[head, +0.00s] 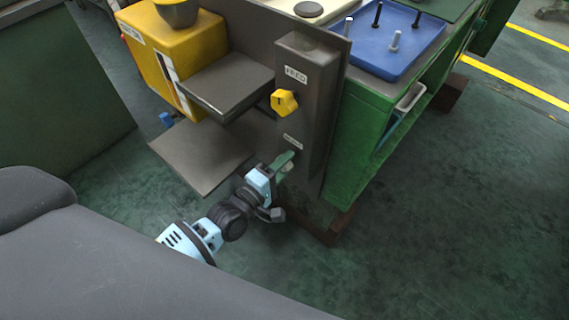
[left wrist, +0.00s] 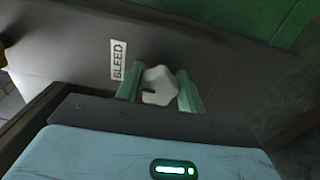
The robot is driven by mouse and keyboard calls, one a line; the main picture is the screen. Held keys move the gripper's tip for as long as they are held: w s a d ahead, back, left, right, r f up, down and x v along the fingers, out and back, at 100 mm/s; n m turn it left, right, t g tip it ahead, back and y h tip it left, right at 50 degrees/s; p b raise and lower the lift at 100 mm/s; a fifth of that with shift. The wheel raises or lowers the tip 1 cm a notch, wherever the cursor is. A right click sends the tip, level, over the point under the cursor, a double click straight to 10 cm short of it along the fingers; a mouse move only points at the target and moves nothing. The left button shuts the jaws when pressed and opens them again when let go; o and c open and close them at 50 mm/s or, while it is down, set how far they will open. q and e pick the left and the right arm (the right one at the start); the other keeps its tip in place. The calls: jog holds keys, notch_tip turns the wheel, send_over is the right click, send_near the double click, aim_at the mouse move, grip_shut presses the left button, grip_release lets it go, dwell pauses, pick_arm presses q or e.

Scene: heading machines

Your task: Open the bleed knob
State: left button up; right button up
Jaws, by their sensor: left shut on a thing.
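The bleed knob (left wrist: 159,87) is a pale, lobed knob with a dark mark. It sits on a grey panel beside a white label reading BLEED (left wrist: 118,60). In the left wrist view my left gripper (left wrist: 160,92) has its green fingers on both sides of the knob, shut on it. In the head view my left gripper (head: 285,165) reaches the lower part of the grey panel (head: 300,115), and the knob is mostly hidden behind it. My right gripper is not in view.
A yellow knob (head: 284,102) under a FEED label sits above on the same panel. Grey shelves (head: 226,84) and a yellow box (head: 165,50) stand to the left. A blue tray (head: 385,60) with several bolts lies on the green machine.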

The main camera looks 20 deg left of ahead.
pick_arm(q)
jog(key=m, duration=0.3)
jog(key=shift+m+p, duration=0.3)
jog(key=shift+p, duration=0.1)
jog(key=m+p, duration=0.1)
jog(key=m, duration=0.4)
jog(key=shift+a+f, duration=0.1)
jog(key=shift+f, duration=0.05)
jog(key=m+p, duration=0.1)
jog(key=m, duration=0.4)
jog(key=shift+a, duration=0.1)
jog(key=shift+w+a+f+m, duration=0.1)
jog(key=shift+m, duration=1.8)
jog(key=o, duration=1)
